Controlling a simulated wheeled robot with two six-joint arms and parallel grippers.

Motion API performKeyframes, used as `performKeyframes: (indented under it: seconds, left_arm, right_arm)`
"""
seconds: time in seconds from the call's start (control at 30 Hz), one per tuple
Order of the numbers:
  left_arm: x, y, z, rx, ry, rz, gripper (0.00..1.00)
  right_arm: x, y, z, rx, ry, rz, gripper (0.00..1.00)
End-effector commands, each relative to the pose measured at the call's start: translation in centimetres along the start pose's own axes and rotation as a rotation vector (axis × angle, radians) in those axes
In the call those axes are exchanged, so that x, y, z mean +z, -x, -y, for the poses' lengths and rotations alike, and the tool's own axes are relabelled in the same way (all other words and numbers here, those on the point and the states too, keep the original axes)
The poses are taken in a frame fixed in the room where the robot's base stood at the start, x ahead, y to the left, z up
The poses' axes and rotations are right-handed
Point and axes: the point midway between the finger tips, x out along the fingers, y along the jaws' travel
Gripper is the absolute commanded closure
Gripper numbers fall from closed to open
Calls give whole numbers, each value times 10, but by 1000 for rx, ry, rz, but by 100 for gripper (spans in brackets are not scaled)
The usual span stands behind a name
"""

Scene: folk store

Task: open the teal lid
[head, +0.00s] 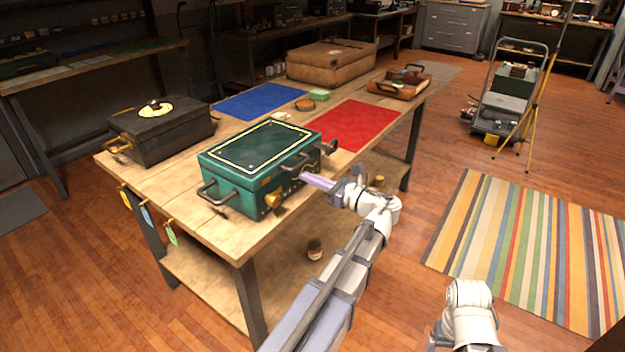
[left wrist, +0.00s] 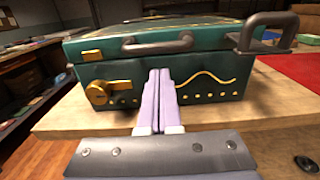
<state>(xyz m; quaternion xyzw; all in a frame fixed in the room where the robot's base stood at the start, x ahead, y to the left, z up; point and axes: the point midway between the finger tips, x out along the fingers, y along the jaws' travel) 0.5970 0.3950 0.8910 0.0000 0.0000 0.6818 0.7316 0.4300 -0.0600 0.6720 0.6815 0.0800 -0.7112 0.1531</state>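A teal box (head: 232,186) stands on the wooden table, and its teal lid (head: 262,146) with gold trim is down. In the left wrist view the box front (left wrist: 215,75) has a gold latch (left wrist: 108,92), and a dark handle (left wrist: 158,44) sits on the front edge of the lid. My left gripper (head: 304,177) is in front of the box, its purple fingers (left wrist: 159,72) together and empty, pointing at the front below the lid handle. I cannot tell whether the tips touch the box. My right arm shows at the bottom, but its gripper is out of view.
A black case (head: 160,137) stands left of the teal box. A blue mat (head: 257,101), a red mat (head: 357,125), a small brown case (head: 399,84) and a big brown case (head: 331,64) are farther back. The floor right of the table is open, with a striped rug (head: 530,245).

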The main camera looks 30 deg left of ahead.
Motion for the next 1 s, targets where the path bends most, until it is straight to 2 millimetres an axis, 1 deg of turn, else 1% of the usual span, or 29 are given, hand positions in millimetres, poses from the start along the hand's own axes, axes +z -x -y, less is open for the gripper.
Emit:
performKeyframes:
  seconds: [1.0]
  left_arm:
    - [0, -29, 0, 0, 0, 0, 100]
  right_arm:
    - [0, 0, 0, 0, 0, 0, 19]
